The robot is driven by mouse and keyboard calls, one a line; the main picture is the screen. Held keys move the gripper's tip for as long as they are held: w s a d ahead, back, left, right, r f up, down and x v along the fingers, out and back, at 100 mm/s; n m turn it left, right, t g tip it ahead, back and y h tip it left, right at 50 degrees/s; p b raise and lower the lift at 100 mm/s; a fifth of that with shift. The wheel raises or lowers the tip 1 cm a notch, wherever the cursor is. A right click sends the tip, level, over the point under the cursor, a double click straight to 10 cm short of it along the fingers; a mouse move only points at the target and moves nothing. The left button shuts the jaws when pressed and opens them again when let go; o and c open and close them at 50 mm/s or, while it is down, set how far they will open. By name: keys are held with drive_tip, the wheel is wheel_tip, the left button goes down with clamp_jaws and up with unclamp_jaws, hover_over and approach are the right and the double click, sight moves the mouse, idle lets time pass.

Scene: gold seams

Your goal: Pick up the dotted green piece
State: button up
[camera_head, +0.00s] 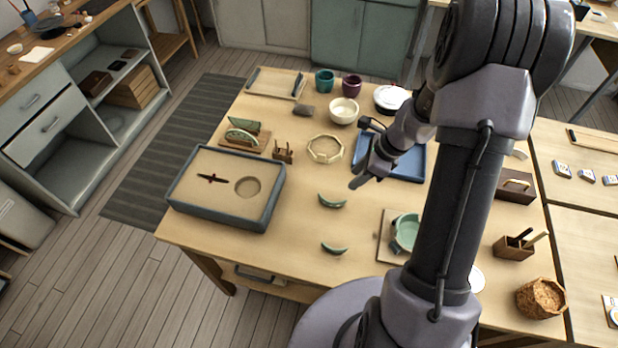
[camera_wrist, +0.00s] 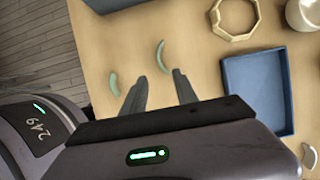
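Two curved green pieces lie apart on the bare tabletop. The farther green piece (camera_head: 331,201) also shows in the wrist view (camera_wrist: 162,56), just beyond my fingertips. The nearer green piece (camera_head: 333,249) shows left of my fingers in the wrist view (camera_wrist: 114,84). Dots are too small to make out on either, so I cannot tell which is dotted. More green pieces (camera_head: 243,137) stand in a wooden rack at the back left. My gripper (camera_head: 362,180) is above the table, right of the farther piece. Its two fingers (camera_wrist: 160,77) are apart with nothing between them.
A sand-filled box (camera_head: 225,222) stands left. A wooden octagonal ring (camera_head: 325,149) and a blue tray (camera_head: 405,164) lie behind. A green broken bowl (camera_head: 405,232) sits on a board at right, partly behind my arm. The tabletop around the two pieces is clear.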

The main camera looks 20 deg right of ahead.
drive_tip(key=b, duration=0.3)
hover_over(333, 202)
drive_tip(key=s+d, duration=0.1)
drive_tip(key=d, duration=0.1)
wheel_tip(333, 202, down, 9)
drive_tip(key=shift+d+f, duration=0.1)
drive_tip(key=shift+f, duration=0.05)
drive_tip(key=b+x, duration=0.3)
drive_tip(key=x, duration=0.3)
drive_tip(key=shift+s, duration=0.1)
clamp_jaws()
